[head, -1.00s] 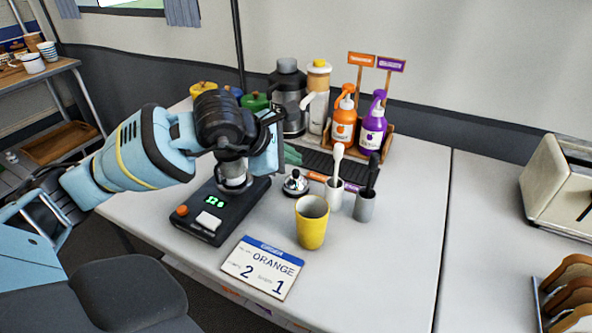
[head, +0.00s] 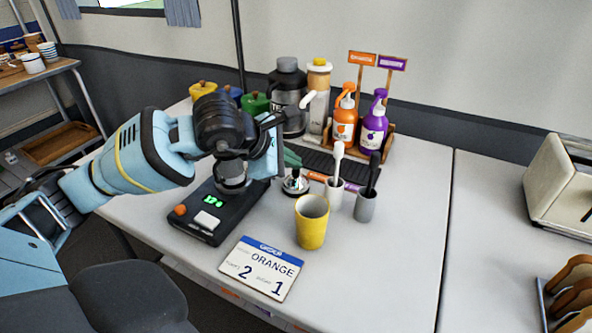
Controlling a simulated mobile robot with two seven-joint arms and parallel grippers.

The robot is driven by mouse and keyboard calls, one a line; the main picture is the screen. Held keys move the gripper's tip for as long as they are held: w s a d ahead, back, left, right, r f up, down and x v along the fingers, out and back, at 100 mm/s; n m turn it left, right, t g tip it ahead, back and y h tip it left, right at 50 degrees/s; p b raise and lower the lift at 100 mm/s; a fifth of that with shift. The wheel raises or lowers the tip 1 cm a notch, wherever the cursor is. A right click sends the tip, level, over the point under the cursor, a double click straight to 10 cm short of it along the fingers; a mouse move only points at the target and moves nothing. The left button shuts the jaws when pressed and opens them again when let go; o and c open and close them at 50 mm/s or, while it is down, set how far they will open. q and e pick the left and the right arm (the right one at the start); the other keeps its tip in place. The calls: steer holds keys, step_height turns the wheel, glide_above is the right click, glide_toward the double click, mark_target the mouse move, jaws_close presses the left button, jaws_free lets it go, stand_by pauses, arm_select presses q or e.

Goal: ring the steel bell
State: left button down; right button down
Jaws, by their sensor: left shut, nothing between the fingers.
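The small steel bell (head: 297,188) sits on the white counter behind the yellow cup, with a dark base and a silver dome. My left gripper (head: 293,166) is shut and empty, and its fingers point down just above the bell. The fingers hide part of the bell's top. I cannot tell whether the fingertips touch it. My right gripper is not in view.
A yellow cup (head: 312,226), a white holder (head: 334,196) and a grey holder (head: 365,207) with utensils stand close by the bell. A black scale (head: 208,222) bearing a steel container lies left. An order card (head: 262,268) lies in front.

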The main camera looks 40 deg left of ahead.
mark_target(291, 178)
arm_select(q)
steer(key=shift+f, duration=0.3)
steer(key=shift+r, duration=0.15)
stand_by(0.5)
steer(key=shift+r+p, duration=0.35)
steer(key=shift+r, duration=0.3)
step_height(291, 178, up, 5)
steer(key=p, duration=0.3)
stand_by(1.0)
